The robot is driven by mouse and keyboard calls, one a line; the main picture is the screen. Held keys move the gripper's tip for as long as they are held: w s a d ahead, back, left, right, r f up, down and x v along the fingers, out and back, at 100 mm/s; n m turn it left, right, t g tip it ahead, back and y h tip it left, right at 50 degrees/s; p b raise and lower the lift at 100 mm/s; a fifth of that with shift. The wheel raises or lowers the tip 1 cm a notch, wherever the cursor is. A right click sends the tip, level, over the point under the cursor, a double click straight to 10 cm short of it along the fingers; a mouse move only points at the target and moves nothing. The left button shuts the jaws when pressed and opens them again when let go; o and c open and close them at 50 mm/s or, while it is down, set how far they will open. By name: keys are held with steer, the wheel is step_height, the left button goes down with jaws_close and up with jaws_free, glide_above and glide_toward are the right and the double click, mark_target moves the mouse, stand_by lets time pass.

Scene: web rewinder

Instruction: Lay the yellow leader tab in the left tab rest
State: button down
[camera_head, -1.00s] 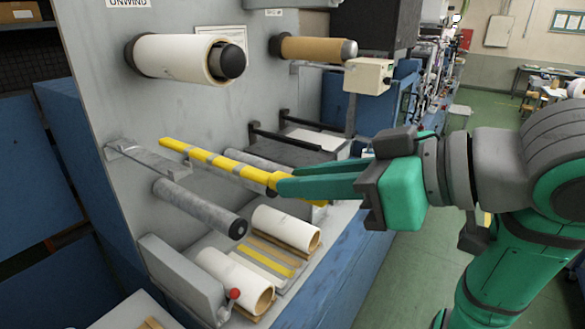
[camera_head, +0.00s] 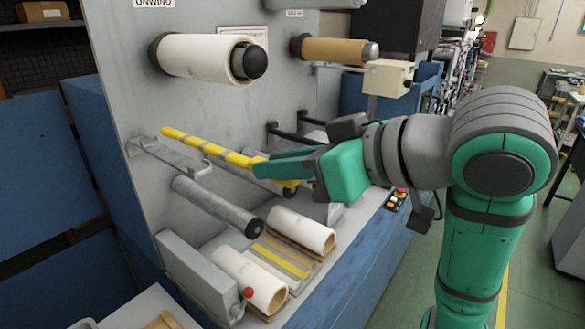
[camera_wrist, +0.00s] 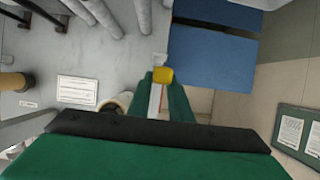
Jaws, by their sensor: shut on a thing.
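The yellow leader tab (camera_head: 190,142) is a long strip, yellow with grey patches. In the head view it reaches left from my gripper's fingertips (camera_head: 257,168), tilted a little up toward its far end. My gripper is shut on its right end. In the wrist view, yellow (camera_wrist: 162,76) shows at the fingertips (camera_wrist: 160,84). A grey ledge (camera_head: 172,159) fixed to the machine's face at left looks like the left tab rest. The tab's free end appears above the ledge; I cannot tell whether they touch. A little yellow also shows below the fingers.
A grey roller (camera_head: 215,206) juts out below the ledge. Above are a white roll (camera_head: 200,56) and a brown roll (camera_head: 330,50) on spindles. Below, two white cores (camera_head: 300,230) and yellow strips (camera_head: 272,262) lie on a shelf beside a red-knobbed lever (camera_head: 246,292).

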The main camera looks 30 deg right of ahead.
mark_target(217, 148)
steer(key=shift+w+a, duration=0.7)
steer(key=shift+w, duration=1.2)
steer(key=shift+w+a, duration=0.75)
steer(key=shift+w, duration=1.15)
steer(key=shift+w+a, duration=0.7)
steer(key=shift+w, duration=1.2)
steer(key=shift+w+f, duration=0.1)
steer(key=shift+f, duration=2.2)
steer(key=c, duration=1.5)
jaws_free()
steer(key=shift+c, duration=0.2)
